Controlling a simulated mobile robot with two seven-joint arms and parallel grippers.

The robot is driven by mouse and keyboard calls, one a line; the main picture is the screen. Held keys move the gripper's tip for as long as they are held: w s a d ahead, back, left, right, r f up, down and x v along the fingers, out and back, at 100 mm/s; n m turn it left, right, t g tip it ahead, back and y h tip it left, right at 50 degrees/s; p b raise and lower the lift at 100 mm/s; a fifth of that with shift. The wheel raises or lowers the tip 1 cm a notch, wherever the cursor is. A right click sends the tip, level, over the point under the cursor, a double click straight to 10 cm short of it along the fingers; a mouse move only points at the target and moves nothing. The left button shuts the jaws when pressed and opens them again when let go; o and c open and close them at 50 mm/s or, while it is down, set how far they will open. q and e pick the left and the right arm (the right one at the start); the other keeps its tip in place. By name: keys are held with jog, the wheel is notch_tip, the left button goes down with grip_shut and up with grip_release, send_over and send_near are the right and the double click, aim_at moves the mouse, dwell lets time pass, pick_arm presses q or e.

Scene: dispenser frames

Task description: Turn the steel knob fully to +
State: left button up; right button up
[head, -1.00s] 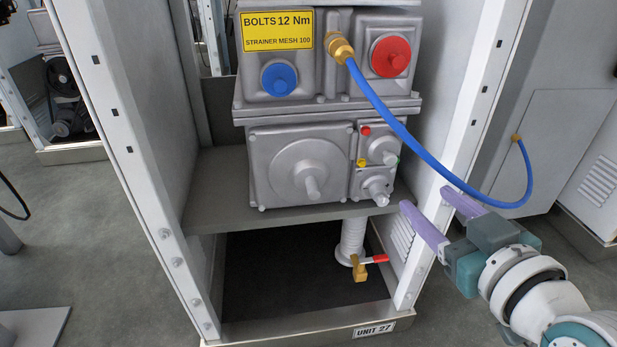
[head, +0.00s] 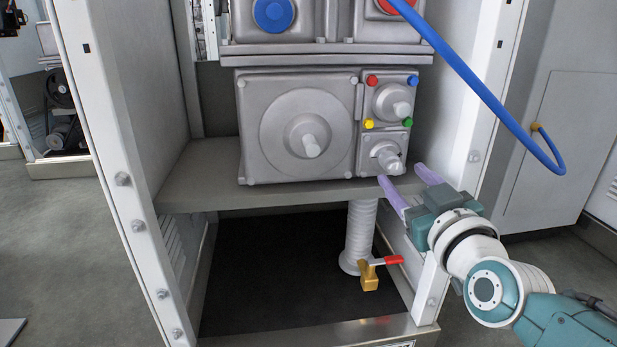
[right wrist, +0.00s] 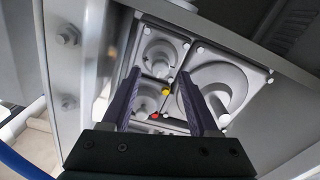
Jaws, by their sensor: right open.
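I cannot tell which is the steel knob. My right gripper (head: 400,172) is open, its purple fingers pointing up at the lower-right knob from below right; no contact shows. In the right wrist view, that knob (right wrist: 163,57) lies just beyond the fingertips (right wrist: 160,75), with the studded knob (right wrist: 146,98) between the fingers. My left gripper is out of view.
The cabinet's right post (head: 476,130) stands close beside my right arm. A blue hose (head: 480,90) loops above it. A shelf (head: 230,190) lies under the housing, with a pipe (head: 359,230) and red-handled valve (head: 370,276) below. A blue knob (head: 273,13) is above.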

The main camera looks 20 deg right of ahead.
aim_at(394, 167)
jog(key=shift+b+x, duration=0.4)
jog(key=shift+x, duration=0.65)
jog(key=shift+c, duration=0.2)
grip_shut()
